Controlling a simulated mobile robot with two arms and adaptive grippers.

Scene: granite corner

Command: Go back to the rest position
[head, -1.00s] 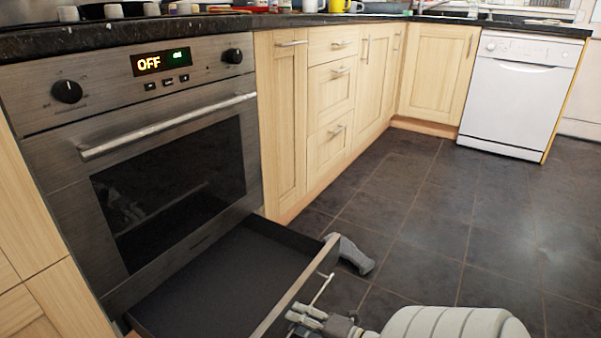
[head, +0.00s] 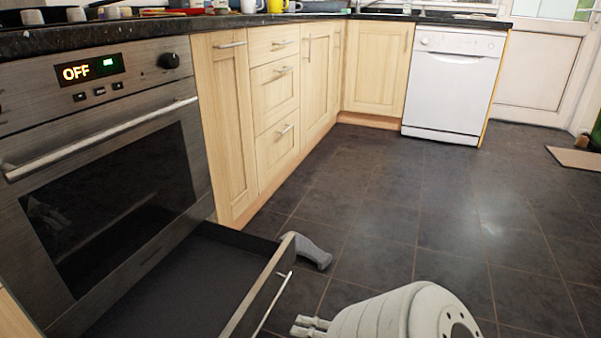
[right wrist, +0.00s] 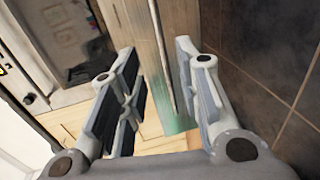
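The drawer (head: 200,275) under the oven stands open in the head view, its dark inside bare where I see it. A thin metal handle (head: 272,302) runs along its front. My right gripper (right wrist: 160,90) is open in the right wrist view, its two padded fingers wide apart. A thin metal rod (right wrist: 163,60), which looks like a handle, shows in the gap beyond the fingers; I see no finger closed on it. My left gripper is not in view.
The oven (head: 110,190) is shut and its display reads OFF. Wooden cupboards (head: 228,130) and a white dishwasher (head: 452,85) line the wall. A grey shape (head: 308,250) lies beside the drawer's far front corner.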

